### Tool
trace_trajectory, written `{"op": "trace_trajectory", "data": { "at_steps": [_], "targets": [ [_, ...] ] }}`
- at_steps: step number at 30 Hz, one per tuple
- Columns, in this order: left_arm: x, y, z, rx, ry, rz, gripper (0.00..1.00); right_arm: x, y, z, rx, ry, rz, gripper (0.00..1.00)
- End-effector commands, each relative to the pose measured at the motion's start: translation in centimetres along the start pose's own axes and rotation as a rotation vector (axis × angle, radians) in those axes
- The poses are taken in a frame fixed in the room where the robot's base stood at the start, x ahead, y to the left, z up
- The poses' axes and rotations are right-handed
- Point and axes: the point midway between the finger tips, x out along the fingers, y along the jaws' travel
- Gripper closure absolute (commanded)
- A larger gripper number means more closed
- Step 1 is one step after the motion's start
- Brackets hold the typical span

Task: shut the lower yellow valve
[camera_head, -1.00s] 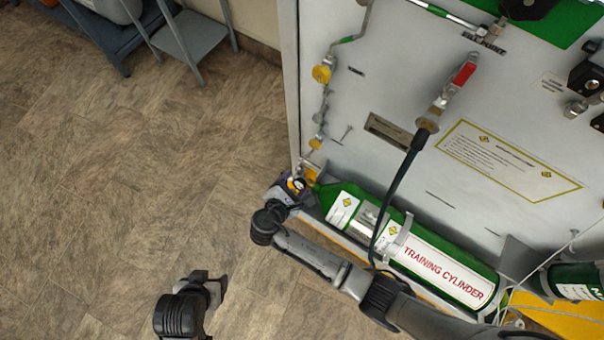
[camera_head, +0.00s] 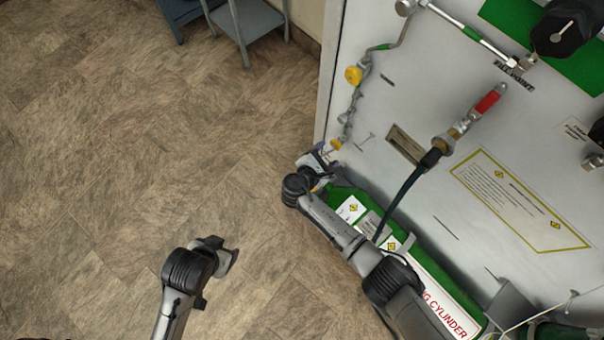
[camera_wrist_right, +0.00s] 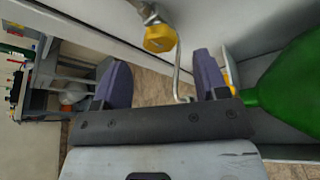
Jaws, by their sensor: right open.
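The lower yellow valve (camera_head: 336,144) is a small yellow knob on the thin pipe at the panel's left edge. In the right wrist view a yellow knob (camera_wrist_right: 159,38), apparently this valve, sits just beyond and between the fingertips, with a bent metal pipe below it. My right gripper (camera_head: 322,156) is close below the valve in the head view. Its purple fingers (camera_wrist_right: 163,75) are apart with no knob clasped between them. My left gripper (camera_head: 228,254) hangs over the floor, away from the panel; its finger gap is unclear.
Another yellow valve (camera_head: 354,75) is higher on the same pipe. A green training cylinder (camera_head: 345,197) lies below, partly hidden by my right arm; its green end (camera_wrist_right: 290,85) is right of the fingers. A black hose (camera_head: 402,188) hangs from the red-handled fitting. The left floor is clear.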

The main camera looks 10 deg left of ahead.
Motion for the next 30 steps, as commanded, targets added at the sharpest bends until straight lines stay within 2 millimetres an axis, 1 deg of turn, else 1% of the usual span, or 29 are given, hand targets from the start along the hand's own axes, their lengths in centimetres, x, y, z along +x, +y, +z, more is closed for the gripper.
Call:
{"op": "trace_trajectory", "data": {
  "at_steps": [1,8,9,10,14,17,22,23,24,30],
  "targets": [
    [0.7,0.1,0.2,-0.002,0.0,0.001,0.33,1.2,-0.2,-0.2,-0.001,-0.003,-0.001,0.33],
    [2.2,0.3,0.7,-0.007,0.001,0.005,0.33,5.5,-0.1,-0.2,-0.001,-0.003,-0.001,0.33],
    [1.8,0.3,0.6,-0.007,0.0,0.005,0.33,5.0,0.2,0.0,-0.059,0.0,-0.025,0.33],
    [1.9,0.3,0.6,-0.008,0.0,0.006,0.33,5.0,0.2,0.0,-0.099,0.0,-0.04,0.33],
    [2.5,0.4,0.7,-0.01,0.003,0.007,0.33,5.1,0.2,-0.2,-0.261,-0.001,-0.107,0.33],
    [3.4,0.4,1.0,-0.009,0.004,0.007,0.33,5.2,0.1,-0.4,-0.382,-0.001,-0.158,0.33],
    [5.6,0.3,1.7,-0.005,0.002,0.003,0.33,5.2,0.1,-0.7,-0.582,-0.001,-0.24,0.33],
    [4.4,0.2,1.4,-0.004,-0.001,0.002,0.33,4.1,0.7,-0.1,-0.58,0.005,-0.239,0.33],
    [4.0,0.2,1.3,-0.003,-0.007,0.002,0.33,3.1,0.9,0.0,-0.578,0.005,-0.237,0.33],
    [2.2,0.1,0.7,0.001,0.004,-0.001,0.33,-0.6,1.7,-0.3,-0.575,0.004,-0.237,0.33]
  ]
}}
